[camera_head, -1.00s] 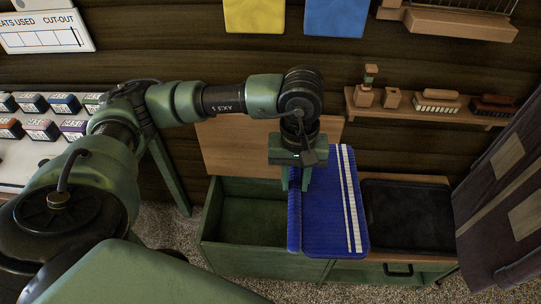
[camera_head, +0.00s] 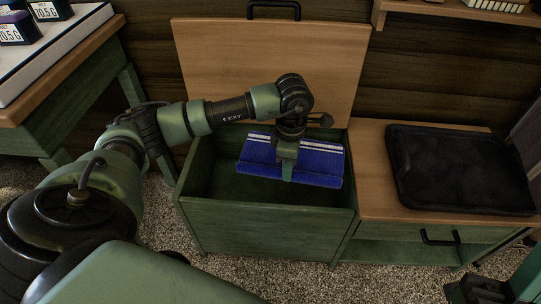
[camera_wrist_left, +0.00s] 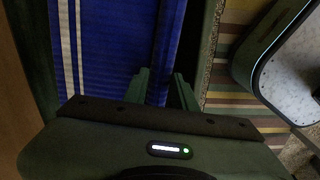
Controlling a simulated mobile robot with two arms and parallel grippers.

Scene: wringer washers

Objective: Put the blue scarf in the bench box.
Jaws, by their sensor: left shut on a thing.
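The blue scarf (camera_head: 310,162) with white stripes is folded and hangs from my left gripper (camera_head: 286,172), which is shut on it. The scarf is over the open green bench box (camera_head: 270,222), within its outline in the head view. I cannot tell whether it touches the bottom. The box lid (camera_head: 270,60) stands raised behind it. In the left wrist view the scarf (camera_wrist_left: 110,50) fills the left of the picture, beside the finger tips (camera_wrist_left: 160,85). My right gripper is not clearly seen; only a dark part shows at the lower right.
A black tray (camera_head: 460,168) lies on the wooden bench top right of the box. A table (camera_head: 70,95) with small boxes stands at the left. A shelf (camera_head: 460,14) is on the back wall. Speckled floor lies in front of the box.

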